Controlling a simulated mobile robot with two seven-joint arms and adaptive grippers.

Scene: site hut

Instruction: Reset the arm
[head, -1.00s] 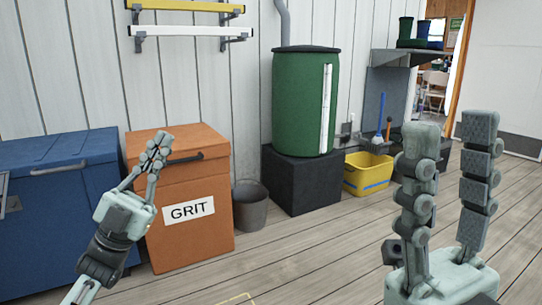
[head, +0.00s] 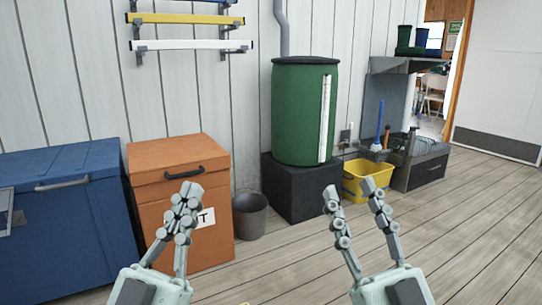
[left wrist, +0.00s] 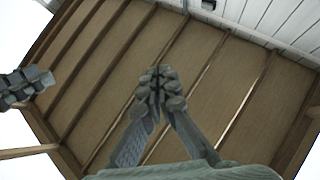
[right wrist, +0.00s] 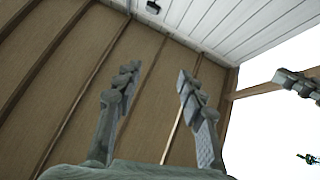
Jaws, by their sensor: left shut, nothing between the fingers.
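My left gripper (head: 187,190) points upward in front of the orange grit bin in the head view. It is shut with its fingertips together and empty, as the left wrist view (left wrist: 160,75) also shows. My right gripper (head: 349,188) points upward in the head view, right of the left one, in front of the floor below the black block. Its fingers are apart with nothing between them, as the right wrist view (right wrist: 158,78) also shows. Both wrist cameras look up at the ceiling and wall.
An orange grit bin (head: 165,160) and a blue chest (head: 70,215) stand at the left. A grey bucket (head: 249,215), a green barrel (head: 297,110) on a black block (head: 290,190) and a yellow mop bucket (head: 355,183) line the wall. The floor at the right is clear.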

